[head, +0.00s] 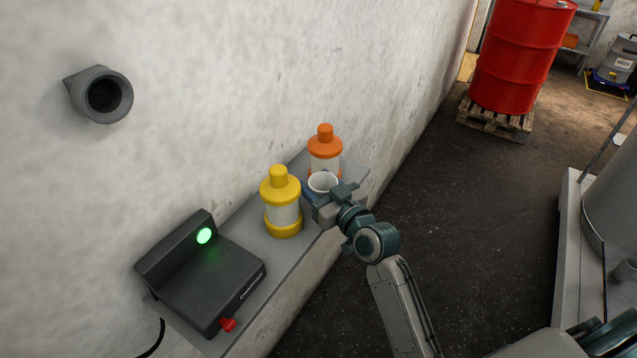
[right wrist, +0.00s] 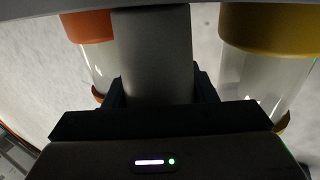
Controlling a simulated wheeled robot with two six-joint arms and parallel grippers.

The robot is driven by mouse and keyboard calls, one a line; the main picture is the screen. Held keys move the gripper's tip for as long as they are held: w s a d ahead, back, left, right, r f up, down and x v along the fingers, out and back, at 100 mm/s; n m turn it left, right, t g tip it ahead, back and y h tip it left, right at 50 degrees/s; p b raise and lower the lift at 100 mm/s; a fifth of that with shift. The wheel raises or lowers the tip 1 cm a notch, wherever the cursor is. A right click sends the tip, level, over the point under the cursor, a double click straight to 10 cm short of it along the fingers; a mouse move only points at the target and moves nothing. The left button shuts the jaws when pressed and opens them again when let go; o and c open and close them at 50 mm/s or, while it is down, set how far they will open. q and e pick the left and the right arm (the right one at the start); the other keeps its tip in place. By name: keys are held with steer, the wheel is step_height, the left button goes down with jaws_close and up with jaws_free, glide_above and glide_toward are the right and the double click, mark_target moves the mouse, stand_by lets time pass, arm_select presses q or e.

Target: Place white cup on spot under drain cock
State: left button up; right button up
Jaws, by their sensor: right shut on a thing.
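The white cup (head: 322,181) is at the far end of the wall shelf, between the yellow bottle and the orange bottle. My right gripper (head: 325,196) is shut on it from the front right. In the right wrist view the cup (right wrist: 152,55) looks grey and stands between the two fingers. I cannot tell whether its base touches the shelf. No drain cock or marked spot can be made out for certain. My left gripper is not in view.
The yellow bottle (head: 282,205) and orange bottle (head: 325,150) stand close to the cup. A black device (head: 205,275) with a green light sits on the shelf (head: 245,222). A red drum (head: 522,55) stands on a pallet (head: 497,122). A grey tank (head: 615,205) is at the right.

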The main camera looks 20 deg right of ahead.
steer(key=o, duration=0.7)
steer(key=shift+f, duration=0.15)
steer(key=shift+o, duration=0.2)
steer(key=shift+r, duration=0.2)
steer(key=b+v, duration=0.2)
steer(key=v, duration=1)
steer(key=shift+f, duration=0.1)
